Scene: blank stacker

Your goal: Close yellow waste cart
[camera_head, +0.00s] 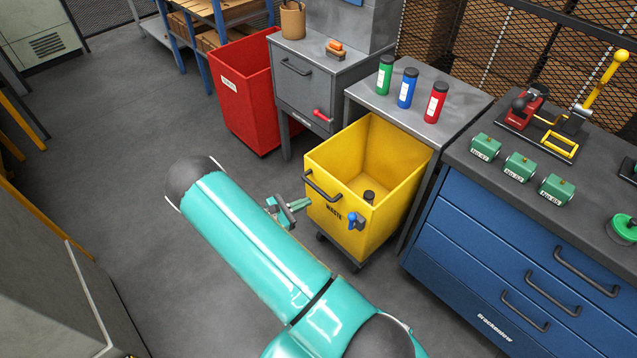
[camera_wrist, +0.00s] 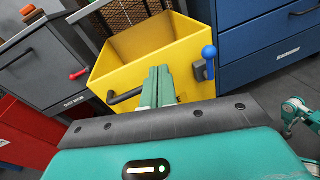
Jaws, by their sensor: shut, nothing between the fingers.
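The yellow waste cart (camera_head: 338,222) stands pulled out from under the grey bench, with its open top showing and a dark round item (camera_head: 369,197) inside. Its front has a black bar handle (camera_head: 322,187) and a blue-knobbed latch (camera_head: 354,220). My gripper (camera_head: 303,204) is at the cart's front, just below the handle, with its fingers together and empty. In the wrist view the closed green fingers (camera_wrist: 159,74) point at the cart's front panel (camera_wrist: 190,88), between the black handle (camera_wrist: 125,97) and the blue knob (camera_wrist: 209,52). I cannot tell whether they touch it.
A red cart (camera_head: 233,95) and a grey cabinet (camera_head: 304,88) stand to the left. The grey bench (camera_head: 385,103) holds green, blue and red bottles. A blue drawer unit (camera_head: 500,270) stands close on the right. The floor (camera_head: 110,130) at left is mostly clear.

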